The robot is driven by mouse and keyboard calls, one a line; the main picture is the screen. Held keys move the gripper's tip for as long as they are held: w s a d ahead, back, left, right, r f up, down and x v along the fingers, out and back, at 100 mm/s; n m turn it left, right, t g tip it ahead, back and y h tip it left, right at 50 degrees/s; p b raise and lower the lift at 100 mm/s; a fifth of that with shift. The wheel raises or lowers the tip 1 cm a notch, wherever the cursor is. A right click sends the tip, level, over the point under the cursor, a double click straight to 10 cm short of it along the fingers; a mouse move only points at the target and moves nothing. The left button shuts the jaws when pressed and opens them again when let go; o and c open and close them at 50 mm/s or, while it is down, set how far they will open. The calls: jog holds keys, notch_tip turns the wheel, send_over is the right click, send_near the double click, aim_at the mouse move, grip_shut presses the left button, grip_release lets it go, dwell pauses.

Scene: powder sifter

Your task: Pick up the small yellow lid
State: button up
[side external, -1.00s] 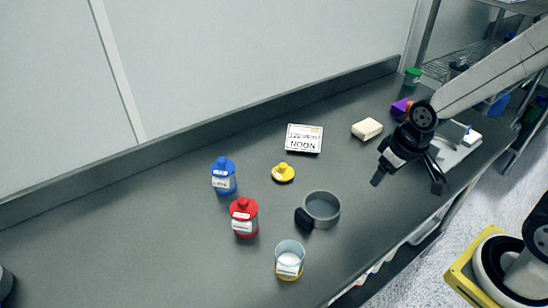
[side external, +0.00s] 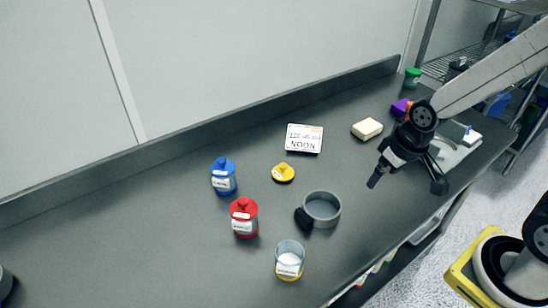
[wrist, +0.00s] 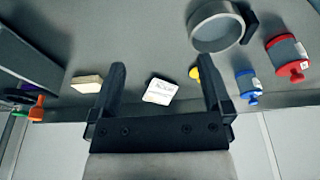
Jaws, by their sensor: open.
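The small yellow lid (side external: 283,173) lies flat on the grey counter, knob up, between the white sign and the grey sifter. In the wrist view the yellow lid (wrist: 195,73) is partly hidden behind my right-hand finger. My gripper (side external: 408,183) is open and empty above the right part of the counter, well to the right of the lid. In the wrist view my gripper (wrist: 163,80) shows both fingers wide apart with nothing between them close by.
A grey sifter (side external: 322,208), a glass jar (side external: 289,262), a red jar (side external: 243,220) and a blue jar (side external: 223,178) stand around the lid. A white sign (side external: 304,139) and a cream block (side external: 367,129) are behind.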

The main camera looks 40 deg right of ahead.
jog(key=shift+w, duration=0.1)
jog(key=g, duration=0.3)
send_over(283, 165)
notch_tip(283, 165, down, 5)
jog(key=shift+w+r, duration=0.1)
jog(key=shift+r, duration=0.1)
jog(key=shift+f, duration=1.3)
jog(key=shift+f, duration=0.1)
jog(key=shift+f, duration=2.5)
